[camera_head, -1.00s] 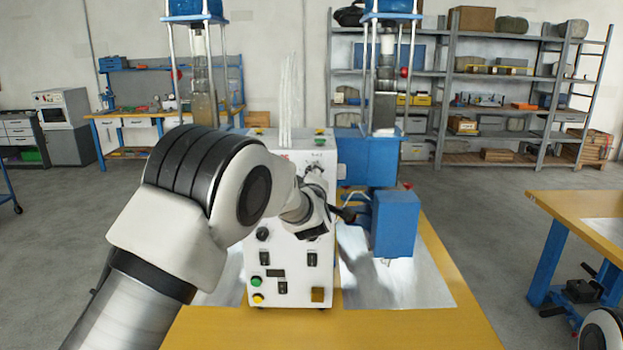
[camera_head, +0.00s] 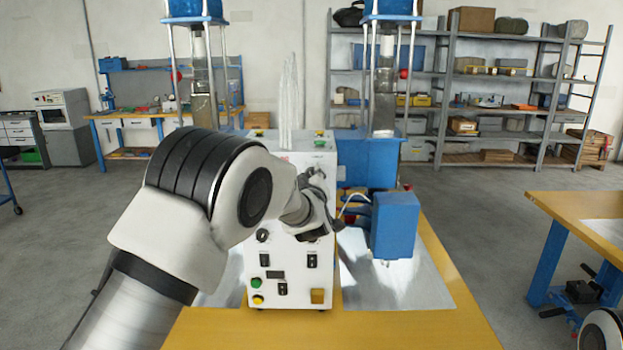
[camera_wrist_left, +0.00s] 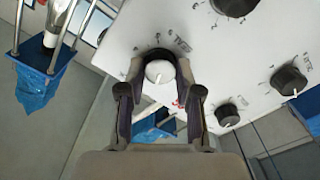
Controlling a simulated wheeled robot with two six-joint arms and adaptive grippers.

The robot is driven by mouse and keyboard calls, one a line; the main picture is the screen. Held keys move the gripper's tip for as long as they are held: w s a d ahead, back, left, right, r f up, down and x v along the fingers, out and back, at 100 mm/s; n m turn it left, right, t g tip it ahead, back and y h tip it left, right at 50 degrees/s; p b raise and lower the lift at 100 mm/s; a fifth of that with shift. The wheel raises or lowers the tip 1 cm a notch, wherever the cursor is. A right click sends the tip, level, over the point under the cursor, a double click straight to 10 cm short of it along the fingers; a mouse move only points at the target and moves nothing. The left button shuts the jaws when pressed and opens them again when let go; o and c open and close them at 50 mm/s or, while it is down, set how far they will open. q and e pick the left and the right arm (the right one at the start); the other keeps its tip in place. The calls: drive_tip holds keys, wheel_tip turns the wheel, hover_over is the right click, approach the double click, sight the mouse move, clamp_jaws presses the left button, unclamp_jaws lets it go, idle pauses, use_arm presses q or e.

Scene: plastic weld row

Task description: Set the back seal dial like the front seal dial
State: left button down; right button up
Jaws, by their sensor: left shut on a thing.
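The white control box (camera_head: 290,280) stands on the yellow table in the head view. My left gripper (camera_head: 318,226) is at the upper right of its front, partly hidden by my wrist. In the left wrist view, my left gripper (camera_wrist_left: 159,84) is shut on a round dial (camera_wrist_left: 160,70) with a pale face, one finger on each side. Other black dials with white pointer marks sit on the panel: one at the top (camera_wrist_left: 235,5), one at the right (camera_wrist_left: 288,80), one lower (camera_wrist_left: 227,115). Their labels are too small to read, so I cannot tell front from back. My right gripper is out of view.
A blue block (camera_head: 396,225) stands just right of the box, with a pale hose beside it. Welding columns (camera_head: 200,80) rise behind. The yellow tabletop (camera_head: 420,325) is clear in front. A second table (camera_head: 580,205) is at the right.

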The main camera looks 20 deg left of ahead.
use_arm(q)
drive_tip(key=shift+r, duration=0.2)
drive_tip(key=c, duration=0.8)
unclamp_jaws()
drive_tip(key=shift+f, duration=0.15)
